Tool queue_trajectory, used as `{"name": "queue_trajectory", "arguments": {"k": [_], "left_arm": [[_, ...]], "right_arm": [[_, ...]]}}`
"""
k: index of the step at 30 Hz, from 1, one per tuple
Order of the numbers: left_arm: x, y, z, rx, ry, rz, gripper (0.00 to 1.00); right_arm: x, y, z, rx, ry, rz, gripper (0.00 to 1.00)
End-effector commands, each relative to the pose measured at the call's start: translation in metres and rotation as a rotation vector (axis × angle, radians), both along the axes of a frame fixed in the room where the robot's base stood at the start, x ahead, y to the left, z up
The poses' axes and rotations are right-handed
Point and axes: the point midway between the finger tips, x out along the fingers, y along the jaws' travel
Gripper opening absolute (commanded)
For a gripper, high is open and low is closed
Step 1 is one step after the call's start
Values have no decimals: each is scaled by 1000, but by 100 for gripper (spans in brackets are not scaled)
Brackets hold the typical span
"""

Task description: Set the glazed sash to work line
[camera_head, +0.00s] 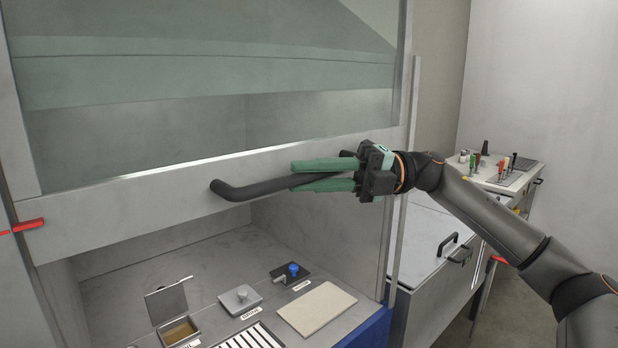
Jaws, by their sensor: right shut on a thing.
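The glazed sash has a pale bottom rail (125,215) and a greenish glass pane (200,115) above it. It is partly raised, with an open gap below the rail. A dark bar handle (250,188) runs across the rail. My right gripper (293,175) is shut on this handle, with one green finger above the bar and one below. A red marker (28,225) shows at the left side of the frame, level with the rail. My left gripper is not in view.
Inside the hood are an open-lidded metal box (180,330), a grey plate with a knob (240,299), a dark plate with a blue knob (291,272), a slotted tray (250,338) and a beige board (317,309). A bench with tools (500,172) stands at right.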

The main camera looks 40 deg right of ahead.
Motion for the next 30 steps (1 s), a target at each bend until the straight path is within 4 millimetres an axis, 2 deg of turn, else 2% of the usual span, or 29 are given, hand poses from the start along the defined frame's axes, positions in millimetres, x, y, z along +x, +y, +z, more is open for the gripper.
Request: {"name": "queue_trajectory", "arguments": {"k": [2,3,10,20,25,30], "left_arm": [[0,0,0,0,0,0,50],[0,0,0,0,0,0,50],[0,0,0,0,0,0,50],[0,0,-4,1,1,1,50],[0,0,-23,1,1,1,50],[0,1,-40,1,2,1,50]], "right_arm": [[0,0,1,2,-1,-2,0],[0,0,1,2,-1,-2,26],[0,0,0,1,0,-2,52],[0,-4,-2,0,0,-4,52],[-8,-27,-9,-2,1,-6,52],[-22,-63,-10,1,-2,-7,52]]}}
